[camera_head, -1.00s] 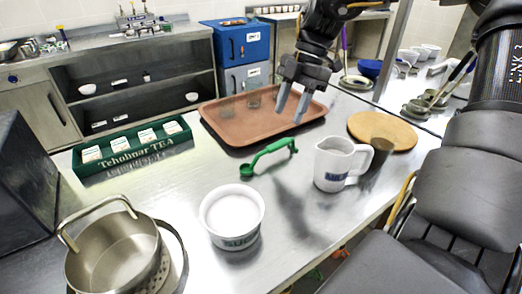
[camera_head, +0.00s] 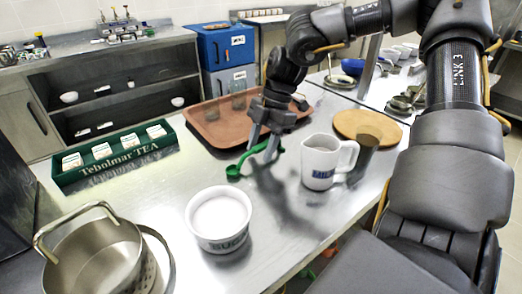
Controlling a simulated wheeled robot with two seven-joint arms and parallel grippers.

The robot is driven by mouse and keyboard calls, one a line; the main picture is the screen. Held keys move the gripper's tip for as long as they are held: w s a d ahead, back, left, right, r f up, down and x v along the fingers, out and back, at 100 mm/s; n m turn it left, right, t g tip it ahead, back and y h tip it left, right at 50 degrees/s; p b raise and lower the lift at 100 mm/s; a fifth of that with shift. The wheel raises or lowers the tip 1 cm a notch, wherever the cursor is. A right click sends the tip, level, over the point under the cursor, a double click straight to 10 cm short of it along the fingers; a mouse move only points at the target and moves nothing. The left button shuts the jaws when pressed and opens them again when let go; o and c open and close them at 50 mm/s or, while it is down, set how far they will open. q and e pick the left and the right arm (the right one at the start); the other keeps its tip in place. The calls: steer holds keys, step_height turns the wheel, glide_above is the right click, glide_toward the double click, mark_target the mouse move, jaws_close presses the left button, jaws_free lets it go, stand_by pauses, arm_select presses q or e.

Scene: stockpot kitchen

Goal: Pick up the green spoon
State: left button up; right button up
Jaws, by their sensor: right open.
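The green spoon (camera_head: 234,172) lies on the steel counter between the tray and the white sugar bowl. Its round scoop end shows at the left, while part of its handle is hidden behind my gripper's fingers. My right gripper (camera_head: 260,155) is open, pointing down, with its fingertips at the spoon's handle. I cannot tell whether the fingers touch the spoon. My left gripper is not in view.
A white milk jug (camera_head: 319,165) stands close on the right, with a dark cup (camera_head: 366,156) beside it. The sugar bowl (camera_head: 219,222) is in front. The brown tray (camera_head: 212,128) lies behind. A tea box (camera_head: 118,160) and steel pot (camera_head: 95,262) are left.

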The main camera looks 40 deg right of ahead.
mark_target(261, 145)
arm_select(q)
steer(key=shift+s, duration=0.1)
arm_select(e)
steer(key=shift+c, duration=0.3)
jaws_close()
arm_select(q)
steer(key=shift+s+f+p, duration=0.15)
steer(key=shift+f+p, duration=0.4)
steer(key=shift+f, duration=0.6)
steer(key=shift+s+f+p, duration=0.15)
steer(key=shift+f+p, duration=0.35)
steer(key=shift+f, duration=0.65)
arm_select(e)
step_height(261, 145, up, 18)
